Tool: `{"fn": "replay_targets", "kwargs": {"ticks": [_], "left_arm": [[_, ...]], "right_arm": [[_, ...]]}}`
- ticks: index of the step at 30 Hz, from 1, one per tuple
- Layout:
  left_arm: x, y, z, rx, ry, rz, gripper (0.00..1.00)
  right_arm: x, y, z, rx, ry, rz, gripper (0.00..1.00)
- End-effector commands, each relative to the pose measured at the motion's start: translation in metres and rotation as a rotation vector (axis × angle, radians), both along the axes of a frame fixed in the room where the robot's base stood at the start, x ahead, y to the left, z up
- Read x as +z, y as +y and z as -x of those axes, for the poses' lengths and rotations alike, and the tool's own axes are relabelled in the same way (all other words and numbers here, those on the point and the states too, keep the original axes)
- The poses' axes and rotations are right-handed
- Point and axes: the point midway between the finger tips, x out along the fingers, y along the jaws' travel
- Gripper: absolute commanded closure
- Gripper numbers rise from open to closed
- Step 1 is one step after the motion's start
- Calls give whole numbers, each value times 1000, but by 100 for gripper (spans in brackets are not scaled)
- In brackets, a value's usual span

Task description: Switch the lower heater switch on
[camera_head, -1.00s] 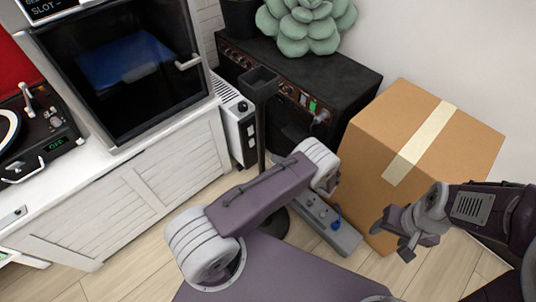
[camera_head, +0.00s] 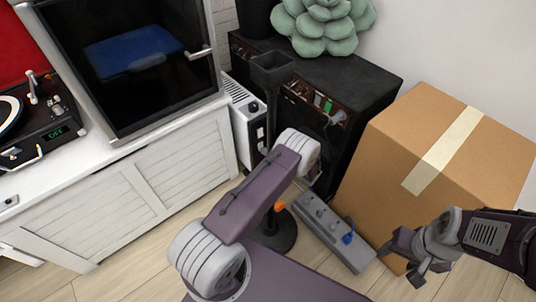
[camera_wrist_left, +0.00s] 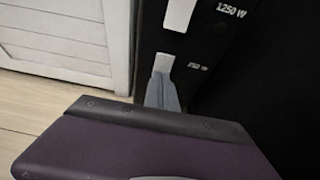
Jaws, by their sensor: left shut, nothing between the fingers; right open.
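The heater (camera_head: 236,90) is a narrow white unit with a black front panel, between the white cabinet and the black amplifier. In the left wrist view, its panel carries a pale upper switch (camera_wrist_left: 180,14) marked 1250 W and a lower switch (camera_wrist_left: 163,62) marked 750 W. My left gripper (camera_wrist_left: 162,92) is shut and empty, its tips at the lower end of the lower switch; I cannot tell if they touch. In the head view my left arm hides this gripper. My right gripper (camera_head: 416,266) is open and empty, in front of the cardboard box.
A black stand (camera_head: 272,72) rises close in front of the heater, near my left arm. A cardboard box (camera_head: 400,150) stands right of the black amplifier (camera_head: 335,75). A grey power strip (camera_head: 345,255) lies on the floor. The white cabinet (camera_head: 150,190) is at left.

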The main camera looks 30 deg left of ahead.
Motion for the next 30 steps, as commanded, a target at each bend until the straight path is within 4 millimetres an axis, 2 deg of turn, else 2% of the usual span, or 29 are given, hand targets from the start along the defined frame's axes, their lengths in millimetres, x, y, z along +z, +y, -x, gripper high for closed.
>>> {"fn": "replay_targets", "kwargs": {"ticks": [11,22,30], "left_arm": [[-1,3,-1,1,0,0,100],[16,3,-2,2,-2,-2,100],[16,3,-2,2,-2,-2,100]], "right_arm": [[0,0,0,0,0,0,41],[15,0,0,0,0,0,41],[14,0,0,0,0,0,41]]}}
